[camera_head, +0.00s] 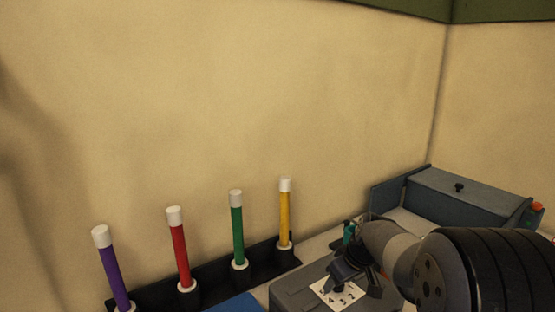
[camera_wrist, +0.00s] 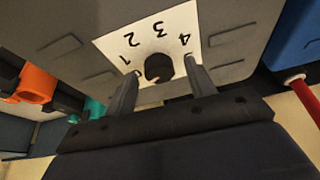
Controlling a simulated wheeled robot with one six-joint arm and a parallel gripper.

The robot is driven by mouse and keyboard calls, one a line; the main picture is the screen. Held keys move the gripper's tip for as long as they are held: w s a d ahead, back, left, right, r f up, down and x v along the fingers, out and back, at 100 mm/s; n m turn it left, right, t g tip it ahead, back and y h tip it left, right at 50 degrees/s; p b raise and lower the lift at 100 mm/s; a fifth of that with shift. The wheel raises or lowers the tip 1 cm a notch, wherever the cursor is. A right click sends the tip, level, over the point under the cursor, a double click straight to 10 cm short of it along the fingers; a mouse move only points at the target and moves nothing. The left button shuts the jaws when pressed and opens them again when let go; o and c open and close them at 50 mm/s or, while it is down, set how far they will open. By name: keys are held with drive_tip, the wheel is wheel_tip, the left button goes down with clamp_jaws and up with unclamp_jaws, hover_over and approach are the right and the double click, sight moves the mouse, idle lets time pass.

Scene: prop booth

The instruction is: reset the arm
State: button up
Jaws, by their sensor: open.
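My gripper (camera_head: 350,278) is low over a grey box (camera_head: 290,292) at the bottom right of the head view. In the wrist view my gripper (camera_wrist: 163,75) is open, with one finger on each side of a round black knob (camera_wrist: 158,67). The knob stands on a white card (camera_wrist: 118,48) printed with the numbers 1 to 4. The fingers look apart from the knob, but I cannot tell whether either one touches it. In the head view my gripper partly hides the card (camera_head: 338,292).
A purple rod (camera_head: 113,275), red rod (camera_head: 179,250), green rod (camera_head: 237,232) and yellow rod (camera_head: 285,215) stand upright in a black rack (camera_head: 212,276) by the wall. A grey-blue lidded bin (camera_head: 475,196) stands at right. A blue surface (camera_head: 237,304) lies in front of the rack.

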drive_tip(key=shift+a+m+t+h+p, duration=0.15)
drive_tip(key=shift+m+h+p, duration=0.3)
drive_tip(key=shift+m, duration=0.8)
drive_tip(key=shift+m+t+h+p, duration=0.15)
drive_tip(key=shift+m+h+p, duration=0.25)
drive_tip(key=shift+m, duration=0.85)
drive_tip(key=shift+a+m+h, duration=0.1)
drive_tip(key=shift+m+h, duration=0.75)
drive_tip(key=shift+m, duration=1.45)
